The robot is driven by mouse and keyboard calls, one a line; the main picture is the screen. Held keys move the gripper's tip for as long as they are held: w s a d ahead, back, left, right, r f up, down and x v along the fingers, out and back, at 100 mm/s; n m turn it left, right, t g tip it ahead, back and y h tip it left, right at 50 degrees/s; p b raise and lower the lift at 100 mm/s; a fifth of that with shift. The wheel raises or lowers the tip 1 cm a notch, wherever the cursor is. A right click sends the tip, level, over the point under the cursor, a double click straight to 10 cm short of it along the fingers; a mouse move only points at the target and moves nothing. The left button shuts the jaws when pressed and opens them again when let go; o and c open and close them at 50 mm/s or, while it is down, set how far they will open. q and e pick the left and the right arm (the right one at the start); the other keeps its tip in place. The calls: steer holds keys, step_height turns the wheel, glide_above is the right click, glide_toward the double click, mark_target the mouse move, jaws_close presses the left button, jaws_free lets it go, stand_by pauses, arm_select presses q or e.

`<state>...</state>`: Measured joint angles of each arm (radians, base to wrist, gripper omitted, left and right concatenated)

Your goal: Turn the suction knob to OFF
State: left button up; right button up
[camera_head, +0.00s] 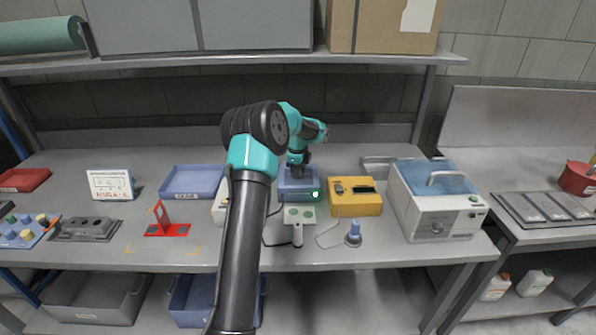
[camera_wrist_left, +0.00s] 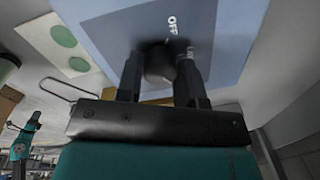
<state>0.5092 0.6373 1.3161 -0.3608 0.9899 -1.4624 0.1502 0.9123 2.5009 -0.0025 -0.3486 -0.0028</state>
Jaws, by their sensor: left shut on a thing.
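The suction knob (camera_wrist_left: 158,66) is a dark round knob on the blue face of a box in the left wrist view. White OFF lettering (camera_wrist_left: 172,24) is printed just beyond it. My left gripper (camera_wrist_left: 160,78) has a black finger on each side of the knob and is shut on it. In the head view the blue box (camera_head: 309,195) stands mid-table with a green light on its front, and my left gripper (camera_head: 297,170) comes down on its top. My arm and gripper hide the knob there. The knob's pointing direction cannot be told. My right gripper does not show.
A yellow box (camera_head: 355,206) stands close right of the blue box, and a white device with a blue lid (camera_head: 430,222) farther right. A green-padded piece (camera_head: 299,214) lies in front. A blue tray (camera_head: 191,181) is left. A shelf (camera_head: 230,61) runs above.

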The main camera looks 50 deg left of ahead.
arm_select(q)
steer(key=n, duration=1.4)
steer(key=shift+d+g, duration=0.1)
steer(key=shift+g, duration=0.2)
steer(key=n, duration=0.4)
steer(key=shift+w+n, duration=0.1)
steer(key=shift+n, duration=0.3)
steer(key=n, duration=0.4)
steer(key=shift+n, duration=0.4)
steer(key=o, duration=0.9)
steer(key=shift+r, duration=0.1)
steer(key=r, duration=1.7)
steer(key=shift+w+d+r, duration=0.15)
steer(key=shift+w+d, duration=0.15)
steer(key=shift+w, duration=0.05)
